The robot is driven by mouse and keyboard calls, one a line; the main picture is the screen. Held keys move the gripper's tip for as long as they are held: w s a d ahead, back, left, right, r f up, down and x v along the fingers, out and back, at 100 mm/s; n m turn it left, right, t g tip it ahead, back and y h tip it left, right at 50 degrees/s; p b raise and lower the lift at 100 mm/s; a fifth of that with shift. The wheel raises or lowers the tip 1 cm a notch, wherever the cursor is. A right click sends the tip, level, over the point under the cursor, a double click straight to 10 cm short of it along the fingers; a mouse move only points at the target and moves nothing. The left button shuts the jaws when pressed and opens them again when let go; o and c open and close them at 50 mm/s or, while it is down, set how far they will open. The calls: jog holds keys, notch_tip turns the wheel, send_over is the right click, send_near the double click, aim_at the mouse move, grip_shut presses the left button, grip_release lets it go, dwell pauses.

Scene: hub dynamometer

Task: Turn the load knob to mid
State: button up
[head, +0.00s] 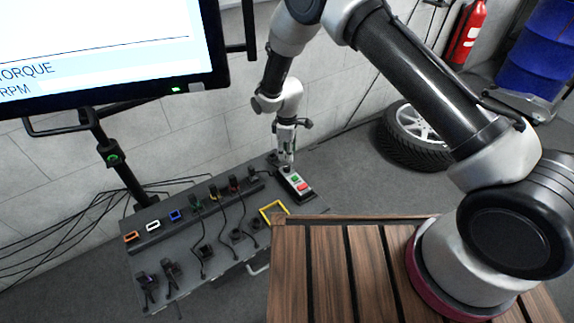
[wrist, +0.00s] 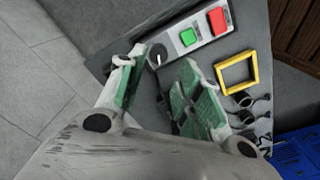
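The load knob (wrist: 157,55) is a round dark knob with a white pointer mark. In the wrist view it sits at the end of a light grey control box (wrist: 208,38), beside a green button (wrist: 188,37) and a red button (wrist: 217,20). My gripper (wrist: 159,66) is open, its green-padded fingers on either side of the knob in the picture. A gap shows between the fingers and the knob; I cannot tell the height. In the head view my gripper (head: 287,156) points down at the far end of the control box (head: 297,184), hiding the knob there.
A grey bench panel (head: 222,262) carries several cables and plugs. A yellow square frame (head: 273,212) lies near the box. A monitor (head: 110,50) stands at the left. A slatted wooden surface (head: 340,262) is in front. A tyre (head: 418,135) lies on the floor behind.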

aim_at(287, 166)
notch_tip(287, 166, down, 8)
jog(key=shift+w+a+r, duration=0.1)
jog(key=shift+r, duration=0.05)
dwell(0.3)
grip_shut()
